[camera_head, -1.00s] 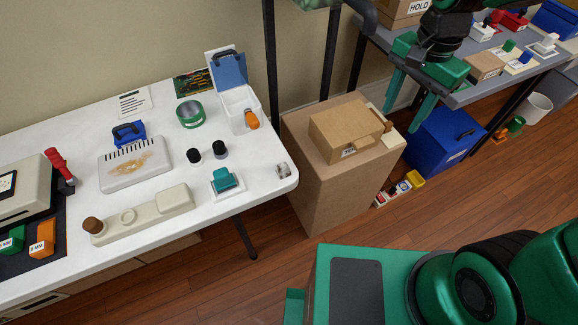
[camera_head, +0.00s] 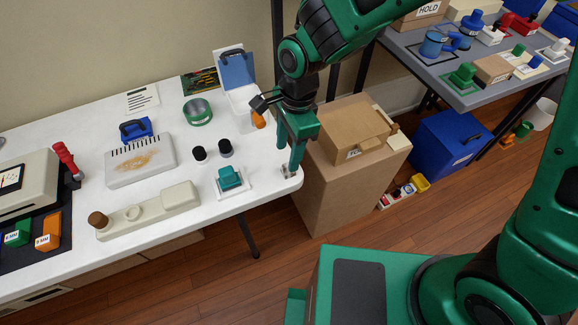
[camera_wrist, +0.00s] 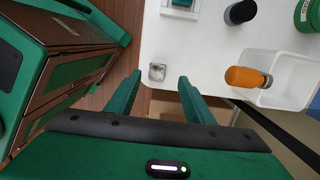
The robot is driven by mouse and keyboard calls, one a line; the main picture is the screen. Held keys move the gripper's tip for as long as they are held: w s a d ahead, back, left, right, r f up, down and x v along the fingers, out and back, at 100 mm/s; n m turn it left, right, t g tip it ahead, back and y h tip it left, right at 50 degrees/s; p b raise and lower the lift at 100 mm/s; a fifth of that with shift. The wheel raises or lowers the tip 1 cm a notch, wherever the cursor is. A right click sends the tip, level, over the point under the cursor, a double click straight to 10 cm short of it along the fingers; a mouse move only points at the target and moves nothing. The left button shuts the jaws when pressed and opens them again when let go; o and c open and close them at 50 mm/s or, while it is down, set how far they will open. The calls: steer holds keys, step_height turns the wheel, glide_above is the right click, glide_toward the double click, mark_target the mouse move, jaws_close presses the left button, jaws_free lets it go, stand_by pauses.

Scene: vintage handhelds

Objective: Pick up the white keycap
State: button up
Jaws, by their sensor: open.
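A small whitish, square piece, which looks like the white keycap (camera_head: 285,171), sits at the right front corner of the white table. In the wrist view the white keycap (camera_wrist: 157,72) shows whole, with a greyish middle, close to the table edge. My gripper (camera_head: 287,160) is over that corner, pointing down, and partly hides the keycap in the head view. In the wrist view my gripper (camera_wrist: 159,80) has its two green fingers spread apart with nothing between them. The keycap appears just beyond the fingertips, and I cannot tell the height gap.
A teal switch on a white base (camera_head: 230,179) and black cylinders (camera_head: 225,147) stand left of the keycap. A white bin (camera_wrist: 285,78) with an orange-handled tool (camera_wrist: 246,77) is behind it. A cardboard box (camera_head: 345,185) stands close to the table's right end.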

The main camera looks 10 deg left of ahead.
steer(key=shift+s+d+f, duration=0.15)
steer(key=shift+f, duration=2.55)
steer(key=c, duration=1.1)
